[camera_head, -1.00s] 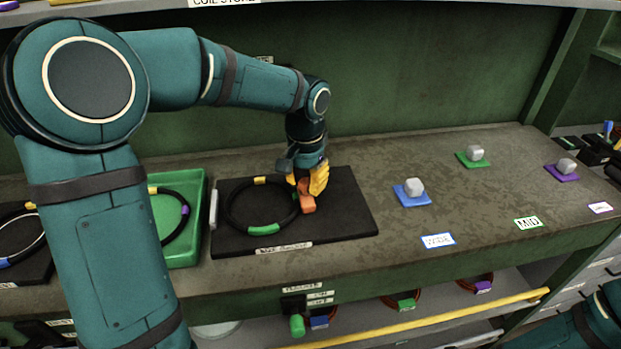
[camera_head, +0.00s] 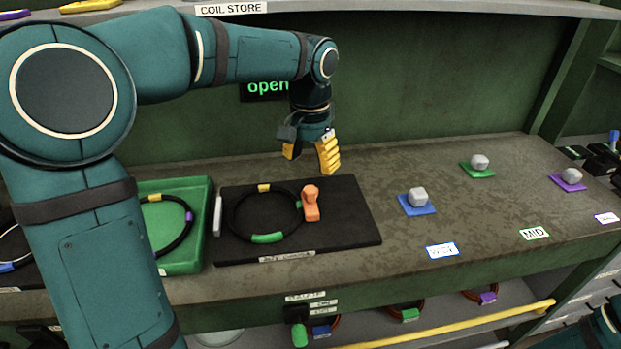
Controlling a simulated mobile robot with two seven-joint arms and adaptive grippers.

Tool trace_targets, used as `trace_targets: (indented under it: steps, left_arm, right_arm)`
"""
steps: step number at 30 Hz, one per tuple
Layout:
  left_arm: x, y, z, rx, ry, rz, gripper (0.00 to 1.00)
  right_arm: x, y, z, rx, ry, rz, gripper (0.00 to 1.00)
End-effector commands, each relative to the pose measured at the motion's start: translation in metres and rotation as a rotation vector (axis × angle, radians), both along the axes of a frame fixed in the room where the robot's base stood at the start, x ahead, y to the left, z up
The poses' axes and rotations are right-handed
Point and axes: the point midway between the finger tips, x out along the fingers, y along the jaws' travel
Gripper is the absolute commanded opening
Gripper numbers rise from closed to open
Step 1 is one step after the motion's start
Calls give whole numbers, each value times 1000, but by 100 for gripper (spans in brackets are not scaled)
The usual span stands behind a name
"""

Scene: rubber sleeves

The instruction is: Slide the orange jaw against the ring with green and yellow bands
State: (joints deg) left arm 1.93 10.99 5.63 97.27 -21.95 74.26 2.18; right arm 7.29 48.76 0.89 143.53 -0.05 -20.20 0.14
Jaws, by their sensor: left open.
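The orange jaw (camera_head: 311,204) stands on the black board (camera_head: 350,225), at the right side of the black ring with green and yellow bands (camera_head: 233,215). The jaw looks to be touching the ring's right edge or very close to it; I cannot tell which. The ring lies flat, its yellow band at the back and its green band at the front. My left gripper (camera_head: 311,160) is open and empty, above and behind the jaw, with yellow fingers pointing down. My right gripper is not in view.
A green tray (camera_head: 204,225) with another banded ring stands left of the board. Grey knobs on blue (camera_head: 416,205), green (camera_head: 478,171) and purple (camera_head: 567,183) pads sit to the right. Bare bench lies between board and pads.

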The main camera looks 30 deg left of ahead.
Motion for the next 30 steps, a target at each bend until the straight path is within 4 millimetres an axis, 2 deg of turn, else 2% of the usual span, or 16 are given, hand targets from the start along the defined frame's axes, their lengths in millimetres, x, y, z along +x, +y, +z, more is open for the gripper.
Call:
trace_targets:
  steps: [3,9,30]
  left_arm:
    - [0,0,21,0,-3,-1,63]
    - [0,0,39,0,-1,-1,63]
    - [-1,0,41,0,1,-1,63]
  right_arm:
    - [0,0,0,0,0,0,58]
    - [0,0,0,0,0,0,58]
    - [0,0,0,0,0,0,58]
